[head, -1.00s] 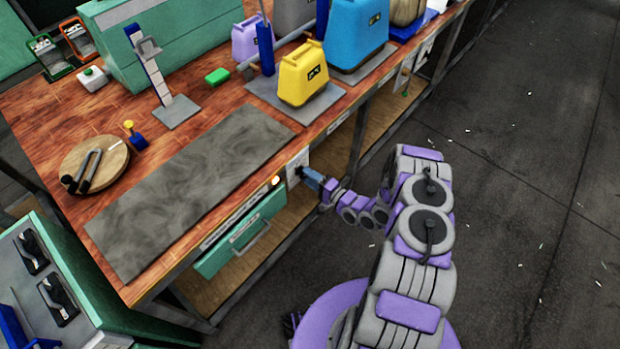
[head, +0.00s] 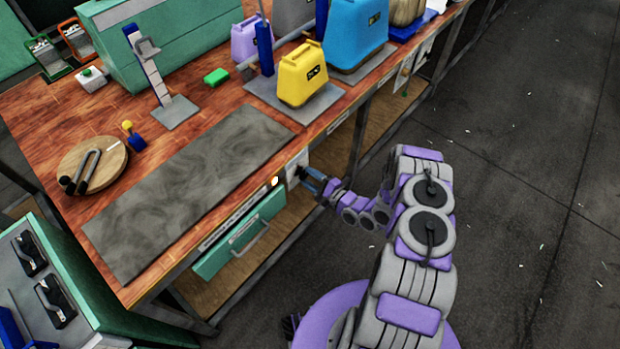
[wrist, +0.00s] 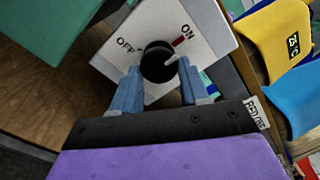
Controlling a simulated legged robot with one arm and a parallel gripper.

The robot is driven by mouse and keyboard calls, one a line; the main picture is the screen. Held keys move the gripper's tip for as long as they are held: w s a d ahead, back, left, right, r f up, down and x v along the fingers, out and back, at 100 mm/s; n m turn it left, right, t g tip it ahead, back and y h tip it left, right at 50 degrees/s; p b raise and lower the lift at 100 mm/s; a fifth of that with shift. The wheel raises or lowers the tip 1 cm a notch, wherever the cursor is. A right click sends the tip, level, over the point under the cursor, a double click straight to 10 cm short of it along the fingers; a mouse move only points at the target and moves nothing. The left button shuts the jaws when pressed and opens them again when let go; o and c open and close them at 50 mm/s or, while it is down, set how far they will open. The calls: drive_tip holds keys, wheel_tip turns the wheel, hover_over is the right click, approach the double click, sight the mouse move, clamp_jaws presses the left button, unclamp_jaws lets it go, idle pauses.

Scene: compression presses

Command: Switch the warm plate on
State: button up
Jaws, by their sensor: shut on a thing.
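The switch box (head: 296,165) is a pale panel on the bench's front edge. In the wrist view its plate (wrist: 203,28) reads OFF at left and ON at right, with a red mark by ON. A round black knob (wrist: 156,60) sits in its middle. A light pointer line on the knob points right and slightly up, near the ON side; exact alignment is unclear. My gripper (wrist: 158,80) is shut on the knob, a blue finger on either side; it also shows in the head view (head: 307,181). A grey slab (head: 190,190), probably the warm plate, lies on the bench.
A small pale lamp (head: 275,181) sits on the bench edge left of the switch box. A green drawer (head: 240,236) with a handle is below it. A yellow container (head: 303,76) stands on the bench beyond the slab. The floor at right is open.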

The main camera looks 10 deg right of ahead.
drive_tip(key=shift+f, duration=0.1)
drive_tip(key=o, duration=1)
drive_tip(key=shift+s, duration=0.1)
drive_tip(key=p+v, duration=0.3)
drive_tip(key=v, duration=1.4)
drive_tip(key=shift+d, duration=0.2)
